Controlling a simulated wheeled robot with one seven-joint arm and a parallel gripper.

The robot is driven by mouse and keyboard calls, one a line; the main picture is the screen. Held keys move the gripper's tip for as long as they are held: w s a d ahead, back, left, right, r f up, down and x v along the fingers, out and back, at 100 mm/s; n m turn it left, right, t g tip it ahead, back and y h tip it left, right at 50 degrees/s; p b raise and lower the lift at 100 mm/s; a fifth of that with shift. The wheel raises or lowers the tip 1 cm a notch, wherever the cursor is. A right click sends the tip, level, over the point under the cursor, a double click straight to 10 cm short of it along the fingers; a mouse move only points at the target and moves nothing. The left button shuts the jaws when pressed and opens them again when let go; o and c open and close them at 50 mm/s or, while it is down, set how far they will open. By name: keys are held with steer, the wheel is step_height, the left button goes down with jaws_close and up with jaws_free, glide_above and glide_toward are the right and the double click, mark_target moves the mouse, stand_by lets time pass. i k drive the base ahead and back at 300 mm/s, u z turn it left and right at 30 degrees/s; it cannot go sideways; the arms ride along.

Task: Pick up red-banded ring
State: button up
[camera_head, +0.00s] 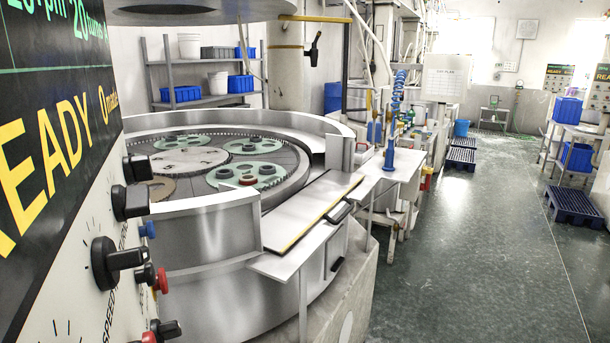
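A small ring with a reddish band (248,180) sits on the nearest green carrier disc (243,171) of the lapping machine, in the middle left of the head view. Two dark rings sit on the same disc, one to its left (224,173) and one to its right (267,169). The ring is small in the picture, so fine detail cannot be told. My gripper is not in view.
A raised steel rim (205,222) surrounds the lapping plate. A control panel (100,240) with knobs fills the near left. A steel side shelf (305,215) juts out at front. A round upper plate (190,10) hangs above. The floor (470,260) at right is largely clear.

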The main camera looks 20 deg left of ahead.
mark_target(248, 180)
steer(key=i, duration=3.2)
steer(key=u, duration=4.9)
